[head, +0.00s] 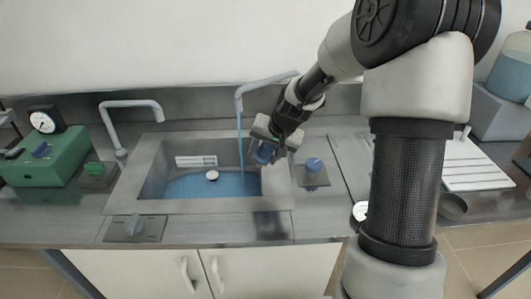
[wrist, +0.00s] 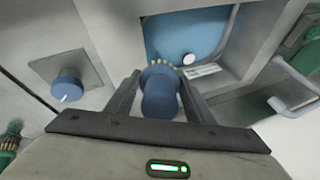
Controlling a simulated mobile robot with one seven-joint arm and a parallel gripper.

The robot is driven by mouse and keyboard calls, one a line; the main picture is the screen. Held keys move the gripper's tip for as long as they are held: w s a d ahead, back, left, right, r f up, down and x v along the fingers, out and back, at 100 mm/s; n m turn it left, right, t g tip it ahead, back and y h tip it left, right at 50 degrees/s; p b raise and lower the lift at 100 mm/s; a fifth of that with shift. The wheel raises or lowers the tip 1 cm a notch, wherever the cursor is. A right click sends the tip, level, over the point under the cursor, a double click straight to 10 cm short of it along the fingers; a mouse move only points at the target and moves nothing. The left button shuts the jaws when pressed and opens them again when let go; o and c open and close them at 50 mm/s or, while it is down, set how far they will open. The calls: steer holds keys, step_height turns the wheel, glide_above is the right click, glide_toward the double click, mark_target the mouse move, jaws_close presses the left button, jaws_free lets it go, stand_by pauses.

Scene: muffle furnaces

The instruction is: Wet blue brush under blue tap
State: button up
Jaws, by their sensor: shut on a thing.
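My gripper (head: 270,142) is shut on the blue brush (head: 264,154), at the right rim of the sink. In the wrist view the blue brush (wrist: 160,92) sits between the two fingers (wrist: 160,98), its tan bristles pointing toward the basin. The right-hand tap (head: 262,82) arches over the sink, and a thin blue stream (head: 240,145) falls from it into the basin. The brush is to the right of the stream and looks apart from it in the head view. A blue knob (head: 313,164) stands on a plate right of the sink; the knob also shows in the wrist view (wrist: 67,88).
The sink (head: 152,190) holds blue water and a white round piece (head: 212,175). A second grey tap (head: 130,103) stands at its left, near a green knob (head: 94,168). A green device with a gauge (head: 45,155) is far left. A white ribbed board (head: 475,165) lies right.

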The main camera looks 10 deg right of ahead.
mark_target(255, 152)
steer(key=w+a+f+p, duration=0.1)
steer(key=w+a, duration=0.1)
steer(key=w, duration=0.4)
steer(key=w+a+f, duration=0.1)
steer(key=w+a, duration=0.1)
steer(key=w, duration=0.4)
steer(key=shift+a+f+p, duration=0.25)
steer(key=shift+a+p, duration=0.1)
steer(key=shift+a, duration=0.05)
stand_by(0.4)
steer(key=shift+s+d+b, duration=0.5)
steer(key=shift+s, duration=0.75)
steer(key=shift+s+d+b, duration=0.45)
steer(key=shift+s+d, duration=0.05)
steer(key=shift+s, duration=0.75)
steer(key=shift+s+d+b, duration=0.5)
steer(key=shift+s, duration=0.75)
steer(key=shift+s+d+r+p, duration=0.1)
steer(key=shift+s+d+r, duration=0.2)
steer(key=shift+s+r, duration=0.45)
steer(key=shift+s+d+r+p, duration=0.1)
steer(key=shift+s+d+r, duration=0.2)
steer(key=shift+s+r, duration=0.4)
steer(key=shift+s+d+r+p, duration=0.1)
steer(key=shift+s+d+r, duration=0.2)
steer(key=shift+s+r, duration=0.45)
steer(key=shift+s+f, duration=0.15)
steer(key=shift+f, duration=0.05)
